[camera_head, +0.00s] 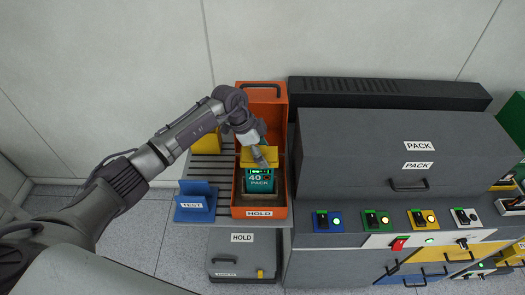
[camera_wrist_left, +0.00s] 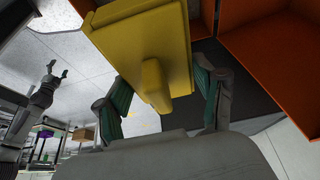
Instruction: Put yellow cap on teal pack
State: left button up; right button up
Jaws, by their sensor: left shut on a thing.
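The yellow cap (camera_head: 247,158) is at the top of the teal pack (camera_head: 260,185), under my left gripper (camera_head: 262,158). Whether the cap touches the pack is hard to tell. The pack, marked 40 PACK with small green lights, stands upright in the open orange HOLD box (camera_head: 259,212). The pack is hidden there. A small grey arm with a gripper shows at that view's left; whose it is, I cannot tell.
A blue TEST holder (camera_head: 196,205) stands left of the orange box, and a yellow piece (camera_head: 204,148) lies behind it on the slatted shelf. The grey PACK cabinet (camera_head: 400,150) is close on the right. The orange lid (camera_head: 262,110) stands open behind.

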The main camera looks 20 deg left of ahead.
aim_at(247, 153)
pick_arm(q)
jog(key=shift+f, duration=0.1)
jog(key=o, duration=1)
jog(key=shift+o, duration=0.4)
jog(key=v, duration=1.2)
jog(key=shift+d, duration=0.1)
